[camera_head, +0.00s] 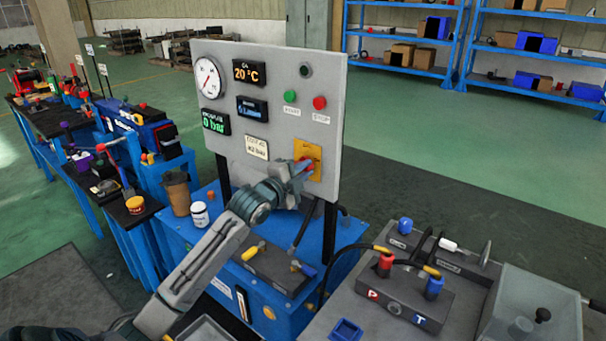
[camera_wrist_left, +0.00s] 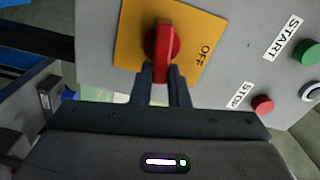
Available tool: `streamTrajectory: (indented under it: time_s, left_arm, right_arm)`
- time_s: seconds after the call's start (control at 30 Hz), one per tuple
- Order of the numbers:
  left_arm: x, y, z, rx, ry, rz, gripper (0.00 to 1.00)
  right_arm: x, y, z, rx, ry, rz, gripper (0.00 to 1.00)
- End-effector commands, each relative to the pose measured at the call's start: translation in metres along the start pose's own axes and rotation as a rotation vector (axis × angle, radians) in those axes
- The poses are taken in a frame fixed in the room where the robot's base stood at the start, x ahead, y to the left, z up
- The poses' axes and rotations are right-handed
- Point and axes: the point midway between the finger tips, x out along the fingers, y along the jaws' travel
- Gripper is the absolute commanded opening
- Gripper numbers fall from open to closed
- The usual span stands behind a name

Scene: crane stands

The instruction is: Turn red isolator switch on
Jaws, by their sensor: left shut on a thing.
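The red isolator switch (camera_head: 304,166) sits on a yellow plate (camera_head: 314,153) at the lower right of the grey control panel (camera_head: 262,60). In the left wrist view the red handle (camera_wrist_left: 162,52) stands on the yellow plate (camera_wrist_left: 132,38), with the word OFF printed beside it. My left gripper (camera_head: 300,172) is at the switch, partly covering it in the head view. In the left wrist view its two fingers (camera_wrist_left: 160,84) are shut on the lower end of the red handle. My right gripper is not in view.
A green START button (camera_head: 290,96) and a red STOP button (camera_head: 319,103) are above the switch. Below the panel is a blue bench (camera_head: 285,318) with hoses and a yellow-handled valve. To the right, a grey table (camera_head: 350,290) holds a coupling block.

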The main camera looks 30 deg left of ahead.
Motion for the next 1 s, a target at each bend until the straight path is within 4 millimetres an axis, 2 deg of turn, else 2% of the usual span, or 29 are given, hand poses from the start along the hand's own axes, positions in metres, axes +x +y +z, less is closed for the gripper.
streamTrajectory:
  time_s: [0.4, 0.7, 0.97, 1.0]
  left_arm:
    - [-0.0001, 0.0059, 0.0006, 0.199, 0.0, 0.001, 0.0]
    - [-0.0001, 0.0063, 0.0007, 0.231, 0.0, 0.001, 0.0]
    - [-0.0001, 0.0064, 0.0008, 0.231, 0.0, 0.002, 0.0]
    - [-0.0001, 0.0064, 0.0008, 0.231, 0.0, 0.002, 0.16]
  right_arm:
    - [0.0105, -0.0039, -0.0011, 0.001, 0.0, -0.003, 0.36]
    - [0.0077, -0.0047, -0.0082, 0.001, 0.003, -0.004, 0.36]
    - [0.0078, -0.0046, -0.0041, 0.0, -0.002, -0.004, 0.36]
    - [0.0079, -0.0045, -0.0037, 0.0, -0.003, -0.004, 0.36]
